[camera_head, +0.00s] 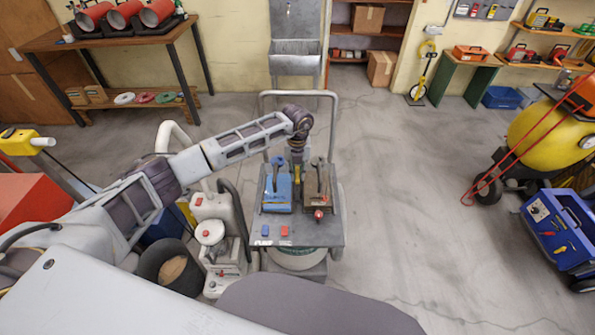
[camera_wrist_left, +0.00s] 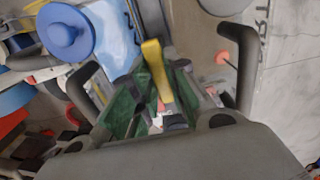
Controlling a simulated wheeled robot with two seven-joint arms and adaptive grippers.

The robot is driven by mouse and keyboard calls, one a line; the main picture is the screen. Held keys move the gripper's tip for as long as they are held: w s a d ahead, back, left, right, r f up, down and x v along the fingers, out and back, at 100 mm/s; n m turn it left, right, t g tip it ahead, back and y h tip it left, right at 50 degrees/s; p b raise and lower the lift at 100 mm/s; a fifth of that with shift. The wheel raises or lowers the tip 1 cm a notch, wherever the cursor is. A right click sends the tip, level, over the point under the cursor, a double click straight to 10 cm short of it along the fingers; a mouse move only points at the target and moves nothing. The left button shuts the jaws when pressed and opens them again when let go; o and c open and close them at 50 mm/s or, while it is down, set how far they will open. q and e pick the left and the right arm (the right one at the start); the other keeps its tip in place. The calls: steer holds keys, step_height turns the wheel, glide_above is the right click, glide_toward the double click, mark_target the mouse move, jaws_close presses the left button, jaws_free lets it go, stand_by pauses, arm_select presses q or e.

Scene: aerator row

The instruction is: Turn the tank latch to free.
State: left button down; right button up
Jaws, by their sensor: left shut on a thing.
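The cart (camera_head: 318,235) stands in the middle of the head view. On it sit a blue unit (camera_head: 278,193) with a blue knob and a brown-grey unit (camera_head: 317,187) with a dark lever. A narrow yellow lever, which I take as the tank latch (camera_head: 298,182), shows between them. My left gripper (camera_head: 297,164) reaches down from behind the units and is shut on this lever. In the left wrist view the yellow lever (camera_wrist_left: 156,69) stands between the fingers (camera_wrist_left: 160,106); its base is hidden. My right gripper is not in view.
The blue knob (camera_wrist_left: 66,32) is close beside the left gripper. The cart has a tall grey push handle (camera_head: 299,94) behind the gripper. The floor (camera_head: 400,190) to the right is clear.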

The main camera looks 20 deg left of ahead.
mark_target(297, 173)
arm_select(q)
steer(key=c, duration=1.4)
jaws_free()
steer(key=shift+r, duration=6)
